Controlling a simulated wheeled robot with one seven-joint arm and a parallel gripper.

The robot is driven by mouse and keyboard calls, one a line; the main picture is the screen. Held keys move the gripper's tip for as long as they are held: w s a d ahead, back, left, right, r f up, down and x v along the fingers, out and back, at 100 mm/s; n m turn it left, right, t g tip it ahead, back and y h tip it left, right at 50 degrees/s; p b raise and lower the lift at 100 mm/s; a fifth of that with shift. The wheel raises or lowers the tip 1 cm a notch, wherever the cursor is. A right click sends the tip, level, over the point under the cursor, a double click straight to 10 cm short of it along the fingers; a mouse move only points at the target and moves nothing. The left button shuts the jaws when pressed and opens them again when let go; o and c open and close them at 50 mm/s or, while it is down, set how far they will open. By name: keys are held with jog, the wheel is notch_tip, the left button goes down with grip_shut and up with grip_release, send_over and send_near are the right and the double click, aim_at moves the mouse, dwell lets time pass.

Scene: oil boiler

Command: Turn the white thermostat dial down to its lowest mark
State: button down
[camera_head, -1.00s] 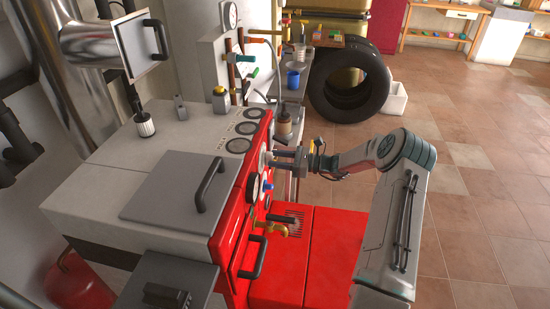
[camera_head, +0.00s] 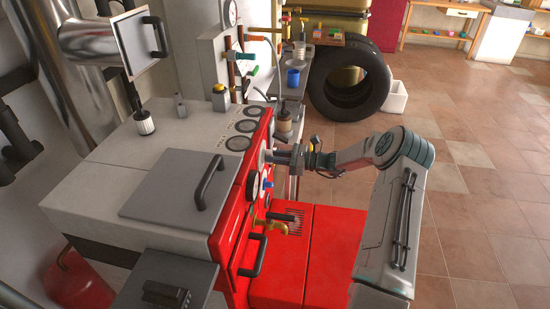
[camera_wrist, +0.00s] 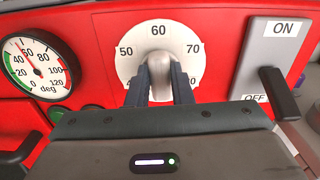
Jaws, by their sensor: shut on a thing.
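The white thermostat dial (camera_wrist: 130,60) is on the red boiler front in the wrist view. Its plate shows 50 at left, 60 at top and 70 at right; its lower part is hidden by my gripper. The pale knob (camera_wrist: 160,62) at its middle stands about upright, toward 60. My gripper (camera_wrist: 160,82) is shut on the knob, one dark finger on each side. In the head view my gripper (camera_head: 277,157) reaches the boiler front from the right, and the dial shows only edge-on.
A round gauge (camera_wrist: 38,68) is left of the dial and an ON/OFF switch (camera_wrist: 275,85) is close on its right. In the head view, a brass tap (camera_head: 270,226) and a black handle (camera_head: 252,256) stick out below. The tiled floor at right is clear.

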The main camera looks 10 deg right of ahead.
jog(key=n+b, duration=0.7)
jog(key=b, duration=0.2)
jog(key=n+b, duration=0.8)
jog(key=b, duration=0.1)
jog(key=f+n+b, duration=0.1)
jog(key=n+b, duration=0.7)
jog(key=b, duration=0.1)
jog(key=shift+s, duration=0.25)
jog(key=shift+n, duration=0.3)
jog(key=c, duration=1.3)
grip_release()
jog(key=shift+r, duration=0.1)
jog(key=p+v, duration=0.2)
jog(key=v, duration=1.1)
jog(key=shift+s+d+p, duration=0.1)
jog(key=shift+d+p, duration=0.25)
jog(key=shift+p, duration=0.05)
